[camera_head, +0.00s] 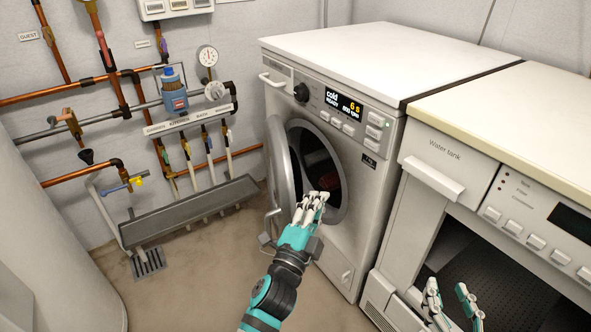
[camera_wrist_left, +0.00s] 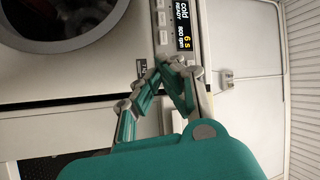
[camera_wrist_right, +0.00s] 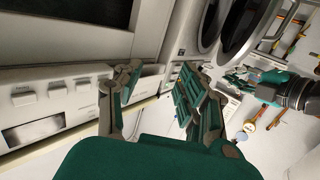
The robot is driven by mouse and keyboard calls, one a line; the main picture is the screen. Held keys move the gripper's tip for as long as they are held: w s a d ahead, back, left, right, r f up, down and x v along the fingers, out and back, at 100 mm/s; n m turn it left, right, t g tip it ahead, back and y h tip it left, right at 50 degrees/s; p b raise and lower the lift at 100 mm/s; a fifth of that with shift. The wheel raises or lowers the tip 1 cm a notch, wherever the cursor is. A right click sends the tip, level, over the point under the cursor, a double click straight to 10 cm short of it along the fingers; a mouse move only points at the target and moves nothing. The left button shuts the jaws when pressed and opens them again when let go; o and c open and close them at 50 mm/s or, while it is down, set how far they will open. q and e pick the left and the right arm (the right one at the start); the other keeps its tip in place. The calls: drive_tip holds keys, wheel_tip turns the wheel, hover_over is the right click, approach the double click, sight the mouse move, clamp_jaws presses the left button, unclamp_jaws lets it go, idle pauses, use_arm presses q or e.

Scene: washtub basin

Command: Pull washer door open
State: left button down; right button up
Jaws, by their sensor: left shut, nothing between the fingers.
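The white washer (camera_head: 375,165) has its round door (camera_head: 283,165) swung out to the left, showing the dark drum opening (camera_head: 325,160). The opening also shows in the left wrist view (camera_wrist_left: 70,20), and the door in the right wrist view (camera_wrist_right: 243,30). My left gripper (camera_head: 314,198) appears in front of the lower part of the opening, right of the door. Its fingertips meet (camera_wrist_left: 165,72) with nothing between them. My right gripper (camera_head: 452,290) is at the lower right before the neighbouring appliance. Its fingers are apart and empty (camera_wrist_right: 158,80).
A second white appliance (camera_head: 434,160) with a "Water tank" drawer stands right of the washer. Copper pipes, valves and a grey trough (camera_head: 190,215) line the left wall. A floor drain (camera_head: 150,262) lies below. The floor left of my left arm is largely clear.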

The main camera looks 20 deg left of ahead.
sight(278, 182)
drive_tip(key=s+d+f+g+h+p, duration=0.1)
drive_tip(key=s+d+f+g+h, duration=0.15)
drive_tip(key=f+g, duration=0.35)
use_arm(q)
drive_tip(key=w+a+f+m+g+y+b, duration=0.1)
drive_tip(key=w+a+f+y, duration=0.3)
drive_tip(key=w+a, duration=0.4)
drive_tip(key=w+g, duration=0.1)
drive_tip(key=w, duration=0.2)
drive_tip(key=shift+w+a+f+g+y, duration=0.35)
drive_tip(key=shift+w+a+g+y, duration=0.05)
use_arm(e)
drive_tip(key=r+t, duration=0.1)
drive_tip(key=w+a+r+t+y, duration=0.1)
drive_tip(key=r+t, duration=0.1)
drive_tip(key=w+a+r+t+y, duration=0.1)
drive_tip(key=shift+a+r+t, duration=0.1)
drive_tip(key=shift+r+t, duration=0.1)
drive_tip(key=shift+t, duration=0.2)
